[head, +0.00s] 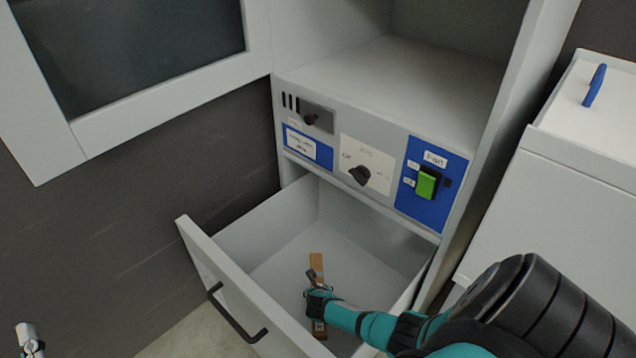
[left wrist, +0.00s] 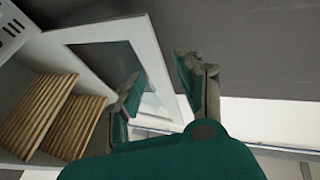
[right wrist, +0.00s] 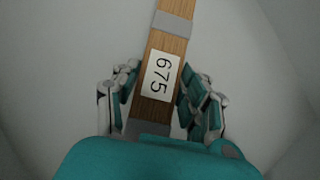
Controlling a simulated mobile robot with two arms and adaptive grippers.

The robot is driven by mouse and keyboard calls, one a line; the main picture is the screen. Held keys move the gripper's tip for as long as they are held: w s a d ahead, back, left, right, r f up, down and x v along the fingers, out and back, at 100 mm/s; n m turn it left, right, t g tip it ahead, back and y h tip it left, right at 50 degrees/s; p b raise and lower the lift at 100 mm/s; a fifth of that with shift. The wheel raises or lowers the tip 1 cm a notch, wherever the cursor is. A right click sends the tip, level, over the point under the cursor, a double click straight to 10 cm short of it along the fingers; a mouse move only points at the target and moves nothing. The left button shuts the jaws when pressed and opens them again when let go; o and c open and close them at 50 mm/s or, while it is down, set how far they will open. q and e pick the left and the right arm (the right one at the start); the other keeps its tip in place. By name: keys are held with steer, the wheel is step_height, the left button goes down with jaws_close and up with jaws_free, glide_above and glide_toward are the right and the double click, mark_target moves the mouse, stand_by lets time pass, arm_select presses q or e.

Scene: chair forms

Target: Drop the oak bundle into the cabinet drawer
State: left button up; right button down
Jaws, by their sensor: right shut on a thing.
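The oak bundle (right wrist: 172,42) is a long brown wooden strip with grey bands and a white label reading 675. In the head view, its end (head: 317,262) shows past my right gripper (head: 315,290), inside the open cabinet drawer (head: 222,243). My right gripper is shut on the bundle, with one finger along each side in the right wrist view. I cannot tell whether the bundle touches the drawer floor. My left gripper (left wrist: 160,76) is open and empty, with its fingers spread, away from the drawer.
Above the drawer is a control panel with a black knob (head: 359,176) and a green fan switch (head: 427,183). An open glazed door (head: 150,92) hangs at left. A white unit with a blue handle (head: 595,85) stands at right. The left wrist view shows wooden slats (left wrist: 38,112).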

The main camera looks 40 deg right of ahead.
steer(key=shift+f+b, duration=0.3)
steer(key=shift+f, duration=0.15)
steer(key=c, duration=0.7)
jaws_free()
arm_select(q)
steer(key=r+t, duration=0.1)
steer(key=s+r+t, duration=0.1)
steer(key=shift+s+r+h, duration=0.2)
steer(key=shift+r+h, duration=0.1)
steer(key=shift+r, duration=0.05)
